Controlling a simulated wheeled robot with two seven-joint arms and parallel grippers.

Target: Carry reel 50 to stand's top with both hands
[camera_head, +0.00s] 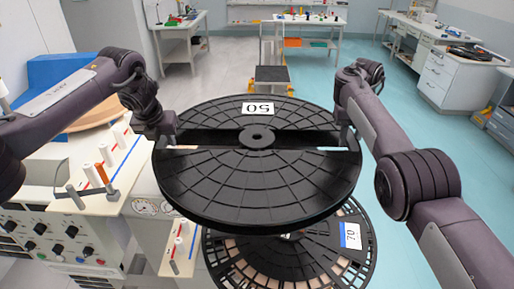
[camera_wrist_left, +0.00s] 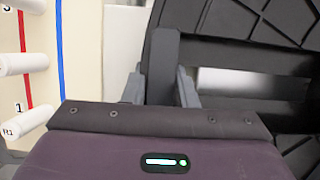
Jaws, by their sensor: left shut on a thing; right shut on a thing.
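Reel 50 (camera_head: 260,185) is a large black disc with a white "50" label, which reads upside down in the head view. It is held about level between my two grippers. My left gripper (camera_head: 168,143) is shut on the reel's left side; in the left wrist view its fingers (camera_wrist_left: 160,90) close around a black upright part of the reel (camera_wrist_left: 232,60). My right gripper (camera_head: 348,140) is shut on the reel's right side. Another black reel labelled 70 (camera_head: 350,236) lies below, partly hidden by reel 50. I cannot make out the stand's top for certain.
A machine panel with knobs (camera_head: 60,240) and a cream plate with white rollers (camera_head: 110,165) stand close on the left. A step stool (camera_head: 271,76) stands behind the reel. Workbenches line the back. The blue floor (camera_head: 410,130) at right is clear.

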